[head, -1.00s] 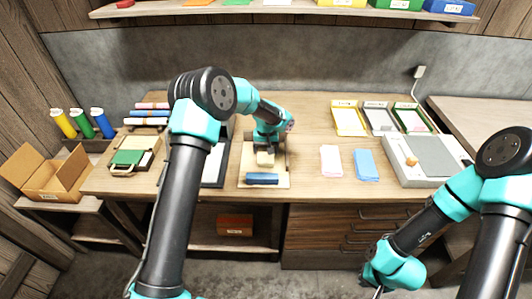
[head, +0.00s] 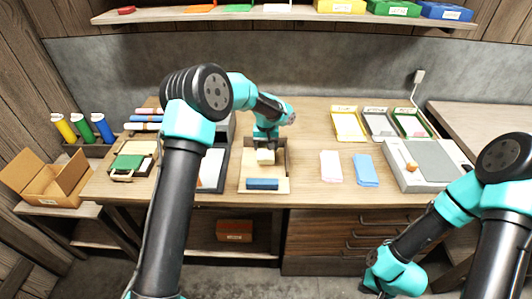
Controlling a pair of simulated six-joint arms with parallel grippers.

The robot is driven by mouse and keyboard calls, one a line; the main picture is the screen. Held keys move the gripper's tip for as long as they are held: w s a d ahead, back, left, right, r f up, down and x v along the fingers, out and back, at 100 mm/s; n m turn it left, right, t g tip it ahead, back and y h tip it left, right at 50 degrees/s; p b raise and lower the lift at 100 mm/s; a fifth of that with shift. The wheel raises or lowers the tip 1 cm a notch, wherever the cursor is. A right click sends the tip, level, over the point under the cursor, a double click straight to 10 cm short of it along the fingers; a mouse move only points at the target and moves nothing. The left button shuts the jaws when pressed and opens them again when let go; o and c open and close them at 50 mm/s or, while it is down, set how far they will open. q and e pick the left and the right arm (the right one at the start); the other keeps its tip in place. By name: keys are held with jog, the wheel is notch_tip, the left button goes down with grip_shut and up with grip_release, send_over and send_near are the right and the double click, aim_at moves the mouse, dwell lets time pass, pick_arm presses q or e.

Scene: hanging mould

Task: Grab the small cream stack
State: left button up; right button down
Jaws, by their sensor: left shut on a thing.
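The small cream stack (head: 265,157) is a pale block over the light board (head: 247,172) at the middle of the table. My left gripper (head: 265,149) is above the board and shut on the stack from above. The fingers are small in the view and partly hidden by the arm. I cannot tell whether the stack touches the board. My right gripper (head: 377,286) hangs low at the lower right, in front of the drawers and away from the table top. Its fingers are too unclear to tell open from shut.
A dark blue bar (head: 262,184) lies on the board's near part. A pink stack (head: 331,166) and a blue stack (head: 365,169) lie to the right. Yellow, grey and green trays stand behind them. A grey device (head: 425,163) is at the right. A cardboard box (head: 52,181) is far left.

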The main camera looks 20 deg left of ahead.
pick_arm(q)
notch_tip(320, 180, up, 5)
jog(key=shift+r, duration=0.1)
dwell(0.7)
